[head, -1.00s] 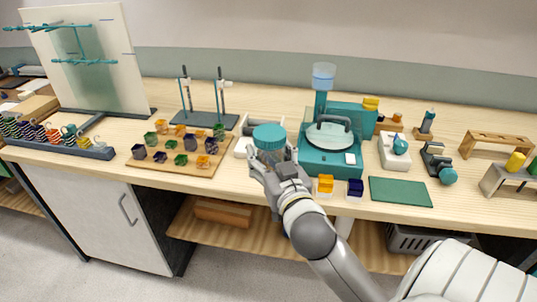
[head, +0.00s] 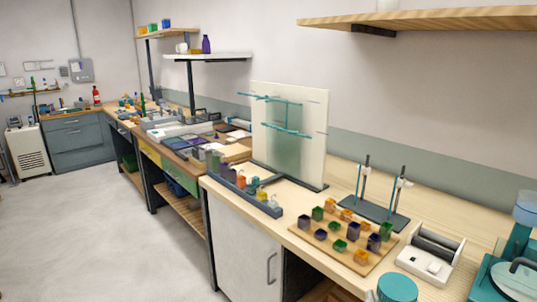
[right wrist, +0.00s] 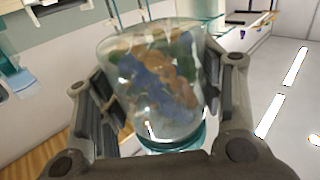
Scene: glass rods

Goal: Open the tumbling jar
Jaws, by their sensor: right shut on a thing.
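The tumbling jar shows in the right wrist view as a clear rounded jar (right wrist: 160,70) with brown, blue and green pieces inside. A teal band, apparently its lid (right wrist: 178,138), is at the end nearer my wrist camera's lower edge. My right gripper (right wrist: 158,95) is shut around the jar, with a finger on each side. In the head view only the jar's teal lid (head: 397,288) shows at the bottom edge; the jar body and my right gripper are out of that picture. My left gripper is not in view.
A white roller base (head: 430,256) stands on the bench behind the lid. A wooden board (head: 318,246) with several coloured cubes lies to its left, and a stand with two rods (head: 370,208) behind. A teal machine (head: 505,275) is at the right edge.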

